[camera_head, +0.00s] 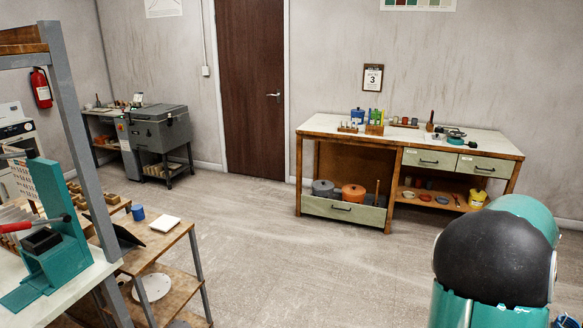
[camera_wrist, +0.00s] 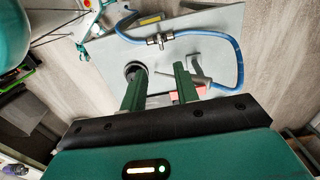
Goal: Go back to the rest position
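My gripper (camera_wrist: 158,72) shows in the wrist view, with two green fingers spread apart. It is open, and I see nothing held between the fingers. Beyond the fingertips is a flat grey surface (camera_wrist: 205,35). A dark round part lies close to the left fingertip and a small red piece is partly hidden behind the right finger. In the head view, a teal and black part of my arm (camera_head: 495,260) fills the lower right. My gripper is not visible there.
In the wrist view a blue hose (camera_wrist: 238,60) loops over the grey surface. In the head view a workbench (camera_head: 310,150) stands at the back right. A shelf unit (camera_head: 150,250) and a teal press (camera_head: 55,240) are at the left. The middle floor (camera_head: 270,230) is clear.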

